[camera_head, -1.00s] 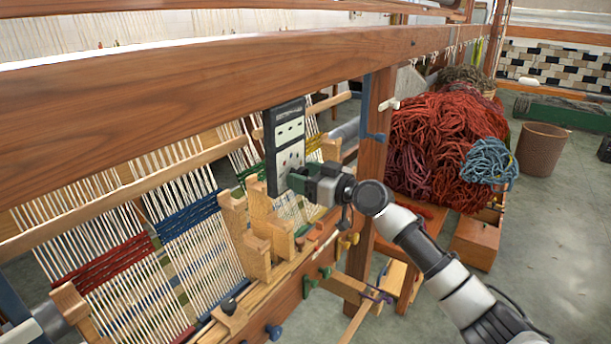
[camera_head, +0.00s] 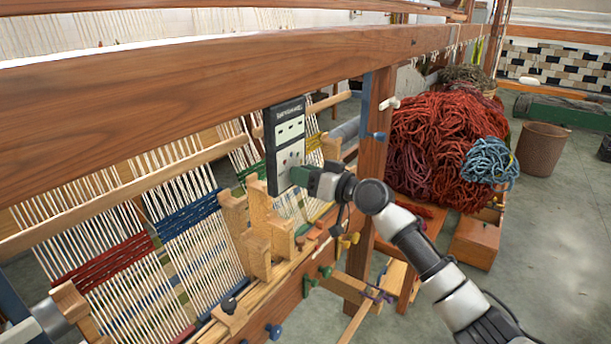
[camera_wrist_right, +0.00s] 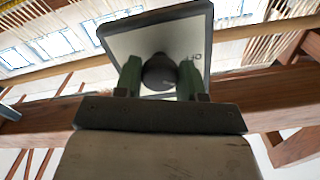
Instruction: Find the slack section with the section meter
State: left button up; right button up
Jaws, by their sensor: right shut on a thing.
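The section meter (camera_head: 285,150) is a dark, flat handheld box with a pale face, small windows and reddish dots. My right gripper (camera_head: 312,181) is shut on it from its right side and holds it upright in front of the loom. In the right wrist view, the green fingers (camera_wrist_right: 158,80) close on a dark round knob on the meter's pale back (camera_wrist_right: 118,44). The warp sections (camera_head: 130,235) are pale threads crossed by red, blue and green bands. The meter hides part of the warp behind it. My left gripper is not in view.
A thick wooden beam (camera_head: 150,85) crosses above the warp, close to the meter's top. Wooden blocks (camera_head: 258,230) stand just below and left of the meter. A post (camera_head: 374,160), a red wool heap (camera_head: 440,140) and a basket (camera_head: 541,148) are to the right.

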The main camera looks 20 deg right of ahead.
jog(key=shift+m+p, duration=0.4)
jog(key=shift+m, duration=1.7)
jog(key=o, duration=0.9)
jog(key=b+v, duration=0.4)
jog(key=v, duration=0.7)
jog(key=shift+w, duration=0.1)
